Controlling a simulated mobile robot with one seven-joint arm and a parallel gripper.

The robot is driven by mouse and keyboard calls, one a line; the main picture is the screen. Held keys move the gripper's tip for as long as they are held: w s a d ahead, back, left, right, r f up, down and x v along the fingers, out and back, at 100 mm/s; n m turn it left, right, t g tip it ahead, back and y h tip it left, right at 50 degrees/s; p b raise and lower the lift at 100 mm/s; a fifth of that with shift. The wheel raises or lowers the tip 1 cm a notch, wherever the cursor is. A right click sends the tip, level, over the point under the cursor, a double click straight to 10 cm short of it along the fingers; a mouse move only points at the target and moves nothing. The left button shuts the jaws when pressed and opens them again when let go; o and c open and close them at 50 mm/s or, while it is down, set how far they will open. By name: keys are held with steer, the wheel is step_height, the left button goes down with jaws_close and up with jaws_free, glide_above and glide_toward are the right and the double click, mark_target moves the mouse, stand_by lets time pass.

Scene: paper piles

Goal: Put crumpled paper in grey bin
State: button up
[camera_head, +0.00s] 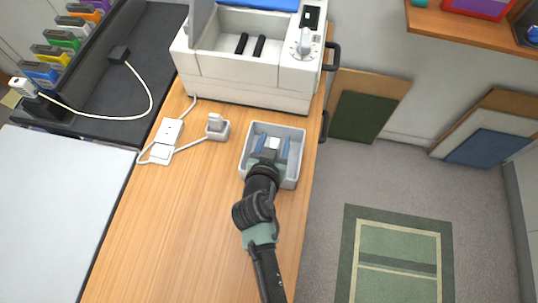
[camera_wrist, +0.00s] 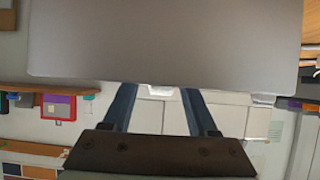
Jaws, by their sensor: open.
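The grey bin (camera_head: 298,152) is a small open-topped box near the right edge of the wooden table. My gripper (camera_head: 272,146) reaches over its near side, with its blue-grey fingers spread apart inside the bin's outline. A small whitish piece (camera_head: 272,143) shows between the fingers; I cannot tell whether it is the crumpled paper or part of the gripper. In the wrist view, a large grey surface (camera_wrist: 165,40), apparently the bin's wall, fills the top. The fingers (camera_wrist: 160,108) stand apart below it. No crumpled paper is clearly identifiable.
A white machine (camera_head: 245,85) stands just behind the bin. A plug block (camera_head: 216,127) and a white power strip (camera_head: 165,138) with cables lie to the left. The table (camera_head: 185,220) is clear in front. Its right edge drops to the floor, with a green rug (camera_head: 398,260).

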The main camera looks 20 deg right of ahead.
steer(key=v, duration=1.1)
steer(key=w+a+r+n+t+y, duration=0.15)
steer(key=w+r+t, duration=0.35)
steer(key=r, duration=1)
steer(key=w+a+r+t, duration=0.25)
steer(key=w+r, duration=0.55)
steer(key=r, duration=0.6)
steer(key=s+a+r+n+t+y, duration=0.1)
steer(key=s+a+r+t, duration=0.1)
steer(key=r, duration=0.8)
steer(key=s+a+r+n+t+y, duration=0.1)
steer(key=s+r+t, duration=0.3)
steer(key=r, duration=0.7)
steer(key=s+a+r+n+t+y, duration=0.2)
steer(key=s+r, duration=0.3)
steer(key=r, duration=0.5)
steer(key=shift+a+r+n+t+y, duration=0.3)
steer(key=shift+n+t+y, duration=0.35)
steer(key=shift+t, duration=0.2)
steer(key=shift+f, duration=0.1)
